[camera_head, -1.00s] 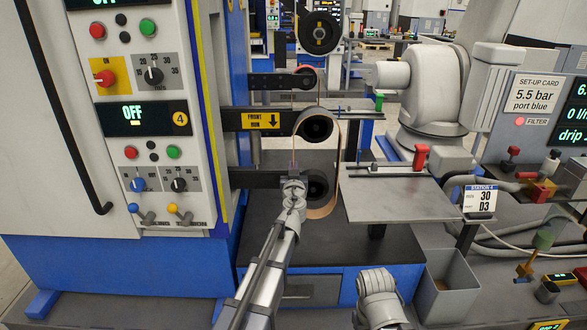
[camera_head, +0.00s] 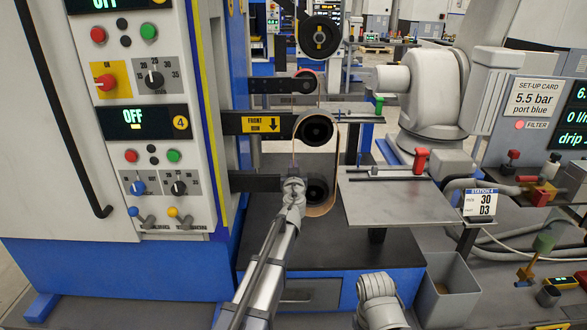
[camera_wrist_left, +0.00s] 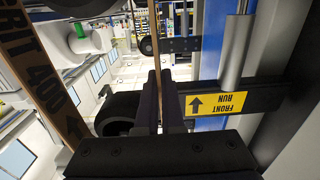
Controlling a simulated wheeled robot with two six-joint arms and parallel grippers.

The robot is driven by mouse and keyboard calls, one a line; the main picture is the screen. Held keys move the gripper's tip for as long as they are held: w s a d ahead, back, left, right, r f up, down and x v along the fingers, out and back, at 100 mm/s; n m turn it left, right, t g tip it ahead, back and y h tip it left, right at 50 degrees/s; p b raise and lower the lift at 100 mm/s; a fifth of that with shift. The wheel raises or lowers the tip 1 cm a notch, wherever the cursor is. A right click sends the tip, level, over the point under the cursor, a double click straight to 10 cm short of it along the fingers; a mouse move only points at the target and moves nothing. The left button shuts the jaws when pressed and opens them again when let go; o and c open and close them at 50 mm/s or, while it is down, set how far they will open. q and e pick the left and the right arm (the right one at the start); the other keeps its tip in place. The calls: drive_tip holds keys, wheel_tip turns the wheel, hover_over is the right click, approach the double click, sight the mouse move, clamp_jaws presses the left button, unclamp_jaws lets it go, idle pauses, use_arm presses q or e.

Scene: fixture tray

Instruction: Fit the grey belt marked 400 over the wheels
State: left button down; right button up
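The grey belt marked 400 shows its brown inner side (camera_head: 322,210) as a tall loop at the wheels. Its "GRIT 400" face (camera_wrist_left: 38,70) is on the left of the left wrist view. A middle wheel (camera_head: 316,130), a lower wheel (camera_head: 316,188) and a small upper wheel (camera_head: 306,83) sit on black arms. My left gripper (camera_head: 293,184) is at the loop's left run, beside the lower wheel. Its fingers (camera_wrist_left: 160,95) are closed on the belt's thin strip. My right gripper is out of view.
A yellow "FRONT RUN" plate (camera_head: 261,124) is just left of the middle wheel. A grey side table (camera_head: 400,205) stands close on the right. The control cabinet (camera_head: 150,160) fills the left. A grey bin (camera_head: 447,290) stands at the lower right.

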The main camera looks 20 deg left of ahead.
use_arm(q)
drive_tip(key=shift+w, duration=0.2)
idle(0.3)
drive_tip(key=shift+x, duration=1.15)
drive_tip(key=shift+w+a, duration=0.15)
drive_tip(key=shift+x, duration=0.8)
drive_tip(key=shift+f, duration=0.1)
drive_tip(key=shift+f+b, duration=0.3)
drive_tip(key=shift+b, duration=0.1)
